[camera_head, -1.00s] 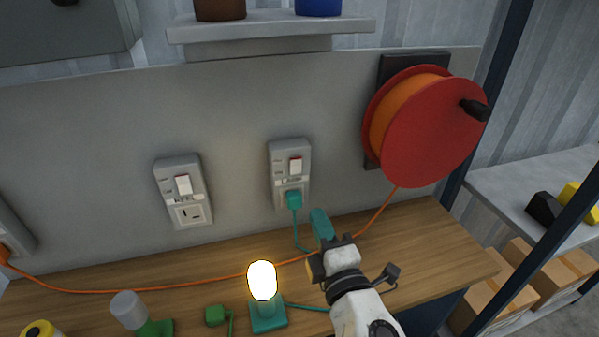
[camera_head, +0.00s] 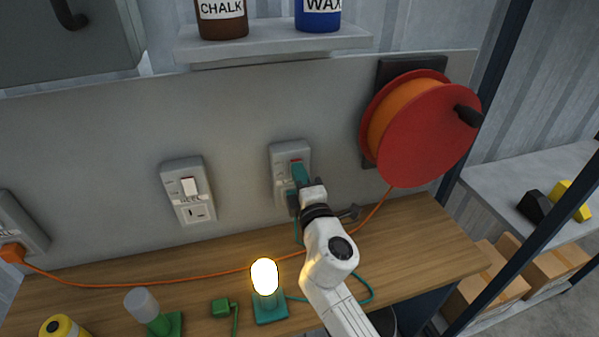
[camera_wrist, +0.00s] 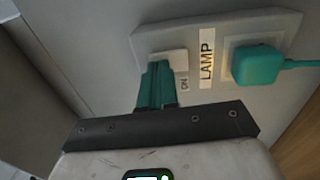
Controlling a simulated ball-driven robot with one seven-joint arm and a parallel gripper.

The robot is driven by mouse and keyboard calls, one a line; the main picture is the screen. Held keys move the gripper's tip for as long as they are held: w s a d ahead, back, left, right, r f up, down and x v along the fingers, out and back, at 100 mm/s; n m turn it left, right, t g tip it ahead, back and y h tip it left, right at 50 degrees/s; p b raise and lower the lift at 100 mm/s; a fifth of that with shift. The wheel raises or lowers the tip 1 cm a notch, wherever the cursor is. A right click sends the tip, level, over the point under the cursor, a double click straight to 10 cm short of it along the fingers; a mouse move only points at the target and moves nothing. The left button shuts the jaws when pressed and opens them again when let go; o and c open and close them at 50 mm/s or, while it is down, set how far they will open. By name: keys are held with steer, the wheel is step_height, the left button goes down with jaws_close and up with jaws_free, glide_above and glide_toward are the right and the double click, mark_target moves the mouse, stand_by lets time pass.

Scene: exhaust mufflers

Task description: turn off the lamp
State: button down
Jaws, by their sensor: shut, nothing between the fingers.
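The lit lamp (camera_head: 264,277) glows on a teal base (camera_head: 270,311) on the wooden bench. Its outlet plate (camera_head: 276,153) is on the wall panel; the wrist view shows the plate with a "LAMP" label (camera_wrist: 206,58), a pale rocker switch (camera_wrist: 170,59) and a teal plug (camera_wrist: 257,65) with its cord. My gripper (camera_head: 299,170) is at this plate. Its teal fingers (camera_wrist: 157,84) are shut and empty, with the tips at the switch's lower edge; whether they touch it I cannot tell. The gripper partly hides the plate and plug in the head view.
Another outlet (camera_head: 189,191) with a switch is to the left. An unlit lamp (camera_head: 142,304) and a loose green plug (camera_head: 221,307) lie on the bench. A red cable reel (camera_head: 432,130) hangs at right; a shelf (camera_head: 270,45) with containers is above.

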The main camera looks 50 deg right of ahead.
stand_by(0.3)
steer(key=p, duration=0.2)
steer(key=r+p, duration=0.1)
steer(key=p, duration=0.2)
steer(key=shift+w+d+r+g+y, duration=0.15)
steer(key=shift+w+g+y, duration=0.15)
steer(key=shift+w+g, duration=0.1)
steer(key=shift+s+f, duration=0.1)
steer(key=shift+f, duration=0.1)
